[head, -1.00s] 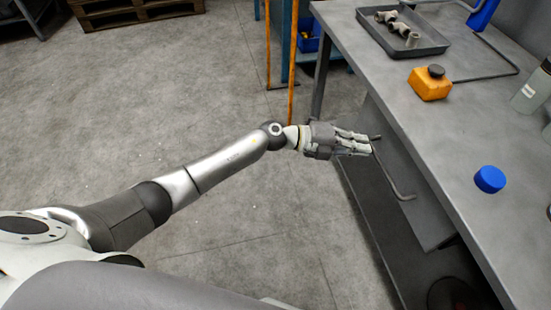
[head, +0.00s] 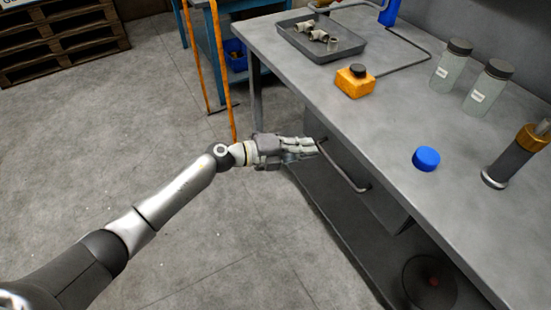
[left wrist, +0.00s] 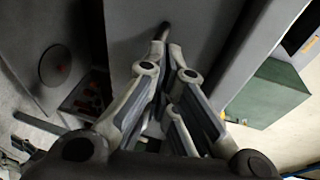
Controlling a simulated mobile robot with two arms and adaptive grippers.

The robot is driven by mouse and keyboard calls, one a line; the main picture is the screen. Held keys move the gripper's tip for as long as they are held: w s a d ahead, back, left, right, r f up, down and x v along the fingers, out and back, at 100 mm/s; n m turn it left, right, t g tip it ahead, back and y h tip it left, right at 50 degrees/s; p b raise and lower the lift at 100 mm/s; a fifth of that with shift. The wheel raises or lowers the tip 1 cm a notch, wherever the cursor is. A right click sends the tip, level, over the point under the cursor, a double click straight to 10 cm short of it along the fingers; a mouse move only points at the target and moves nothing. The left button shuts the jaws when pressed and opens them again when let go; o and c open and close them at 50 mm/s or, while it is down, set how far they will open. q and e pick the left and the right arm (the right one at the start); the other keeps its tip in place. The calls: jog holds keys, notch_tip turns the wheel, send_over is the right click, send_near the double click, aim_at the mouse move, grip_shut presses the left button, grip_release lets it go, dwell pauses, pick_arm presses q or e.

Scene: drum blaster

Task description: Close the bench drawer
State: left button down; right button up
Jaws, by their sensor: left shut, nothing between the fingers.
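The bench drawer (head: 374,192) is a grey front under the bench top, with a bent bar handle (head: 347,174). How far it stands out is hard to tell from above. My left gripper (head: 316,147) is shut and empty, with its fingertips at the far end of the handle; whether they touch it is unclear. In the left wrist view the fingers (left wrist: 170,62) point at a grey panel (left wrist: 190,22), and a short bar (left wrist: 162,32) shows at their tips. My right gripper is not in view.
The bench top (head: 345,115) holds a tray of fittings (head: 345,50), an orange container (head: 355,83), a blue cap (head: 426,158) and two jars (head: 452,65). A lower shelf (head: 345,245) lies under the drawer.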

pick_arm(q)
jog(key=v, duration=1.1)
jog(key=shift+f, duration=0.2)
